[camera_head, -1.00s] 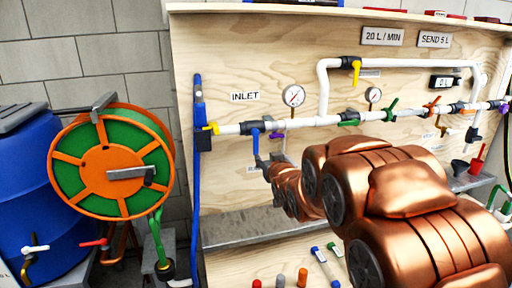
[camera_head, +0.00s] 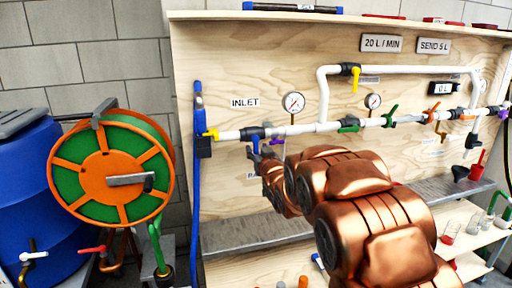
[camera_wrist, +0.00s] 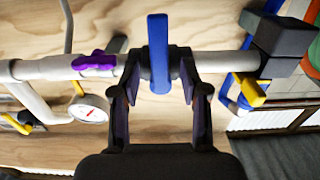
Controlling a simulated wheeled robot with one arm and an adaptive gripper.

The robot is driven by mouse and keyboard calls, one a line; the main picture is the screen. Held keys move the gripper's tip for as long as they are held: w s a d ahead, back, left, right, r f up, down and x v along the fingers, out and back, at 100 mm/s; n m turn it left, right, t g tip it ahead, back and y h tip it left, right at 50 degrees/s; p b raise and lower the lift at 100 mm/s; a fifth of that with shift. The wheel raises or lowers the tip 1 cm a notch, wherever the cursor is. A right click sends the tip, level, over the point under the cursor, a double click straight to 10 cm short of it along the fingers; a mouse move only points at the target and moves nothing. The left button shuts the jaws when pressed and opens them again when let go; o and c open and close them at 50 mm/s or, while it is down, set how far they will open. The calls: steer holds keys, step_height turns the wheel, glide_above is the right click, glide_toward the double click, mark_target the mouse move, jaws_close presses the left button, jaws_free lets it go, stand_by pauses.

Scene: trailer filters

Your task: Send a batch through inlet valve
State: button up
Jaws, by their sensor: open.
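The white pipe (camera_head: 290,129) runs across the plywood board, under an INLET label (camera_head: 245,102). A blue-handled valve sits on it just below that label; its blue lever (camera_wrist: 158,52) stands out towards the wrist camera. My gripper (camera_wrist: 157,72) is open, with one finger on each side of this lever near the pipe. I cannot tell whether either finger touches it. In the head view my arm and gripper partly hide the valve. A yellow-handled valve (camera_head: 210,133) is at the pipe's left end; its yellow handle (camera_wrist: 250,91) shows at right in the wrist view.
A purple handle (camera_wrist: 95,61) and a gauge (camera_wrist: 91,108) are close to my gripper. Green (camera_head: 390,116) and orange (camera_head: 433,112) handles are further right. A display (camera_head: 443,88) reads 0 L. A metal ledge (camera_head: 250,232) runs below. A hose reel (camera_head: 110,175) stands left.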

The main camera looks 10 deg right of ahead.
steer(key=shift+w+a, duration=0.1)
steer(key=shift+w, duration=1.3)
jaws_close()
